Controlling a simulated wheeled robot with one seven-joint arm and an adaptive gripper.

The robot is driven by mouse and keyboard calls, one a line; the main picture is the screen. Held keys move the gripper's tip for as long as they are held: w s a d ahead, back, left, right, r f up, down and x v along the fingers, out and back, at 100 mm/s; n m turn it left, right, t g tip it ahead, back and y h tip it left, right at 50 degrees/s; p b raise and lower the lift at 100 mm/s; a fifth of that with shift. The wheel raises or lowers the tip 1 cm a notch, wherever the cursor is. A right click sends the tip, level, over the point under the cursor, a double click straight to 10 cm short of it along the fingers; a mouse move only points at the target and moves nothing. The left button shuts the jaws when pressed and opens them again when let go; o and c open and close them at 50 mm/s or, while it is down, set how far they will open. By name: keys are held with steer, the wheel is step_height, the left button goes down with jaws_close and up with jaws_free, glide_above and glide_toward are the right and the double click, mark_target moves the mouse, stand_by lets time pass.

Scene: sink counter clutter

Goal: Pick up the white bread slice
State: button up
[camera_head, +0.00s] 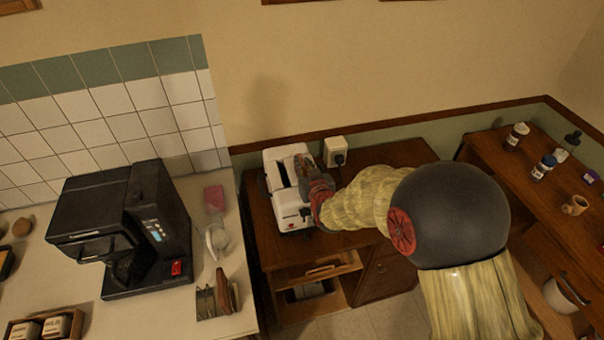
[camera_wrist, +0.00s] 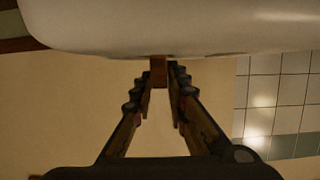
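My gripper (camera_wrist: 164,75) points at the white toaster (camera_head: 289,213), which stands on the brown cabinet in the head view. In the wrist view the toaster's white body (camera_wrist: 160,28) fills the top of the picture. A narrow brown edge (camera_wrist: 158,72), which looks like the crust of the bread slice seen edge-on, sits between my fingertips. The fingers are close together with this edge filling the gap. The slice's faces are hidden, and I cannot tell how much of it is inside the toaster. In the head view my gripper and arm cover the toaster's right side.
A black coffee machine (camera_head: 121,228) stands on the counter to the left, with a glass jug (camera_head: 216,238) and a small rack (camera_head: 214,299) beside it.

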jaws_close()
